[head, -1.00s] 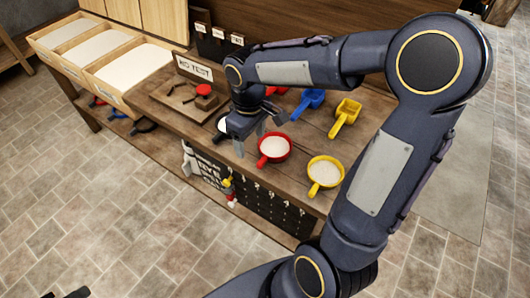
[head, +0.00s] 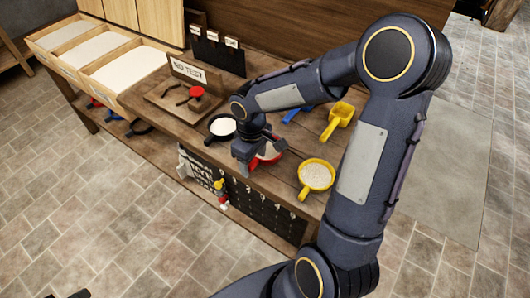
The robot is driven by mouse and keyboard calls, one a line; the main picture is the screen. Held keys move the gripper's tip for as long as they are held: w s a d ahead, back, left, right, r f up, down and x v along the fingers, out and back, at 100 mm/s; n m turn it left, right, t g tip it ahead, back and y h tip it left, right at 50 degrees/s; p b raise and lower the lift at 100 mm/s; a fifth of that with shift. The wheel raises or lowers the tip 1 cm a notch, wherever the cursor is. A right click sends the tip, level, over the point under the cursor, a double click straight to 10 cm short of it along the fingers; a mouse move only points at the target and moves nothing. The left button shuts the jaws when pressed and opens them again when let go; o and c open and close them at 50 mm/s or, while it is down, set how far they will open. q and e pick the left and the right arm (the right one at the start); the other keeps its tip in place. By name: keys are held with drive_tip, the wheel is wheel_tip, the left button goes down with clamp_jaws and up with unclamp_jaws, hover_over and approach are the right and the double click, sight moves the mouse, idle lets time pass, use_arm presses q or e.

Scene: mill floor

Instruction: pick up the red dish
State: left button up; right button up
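The red dish (head: 270,153) is a round pan holding something white, standing on the wooden bench. In the head view my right gripper (head: 247,168) is low at its left, front side and hides its left part and handle. The fingers look apart, with no object seen held between them; whether they touch the dish cannot be told. Of my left arm, only a dark sliver (head: 80,294), perhaps its gripper, shows at the bottom left edge.
A black pan (head: 222,127) stands left of the gripper, a yellow pan (head: 316,176) to the right. A yellow scoop (head: 338,120) and a blue scoop (head: 297,112) lie behind. A "NO TEST" sign (head: 188,72) stands at the back left.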

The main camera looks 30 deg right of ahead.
drive_tip(key=c, duration=1)
drive_tip(key=shift+c, duration=0.2)
drive_tip(key=shift+r, duration=0.15)
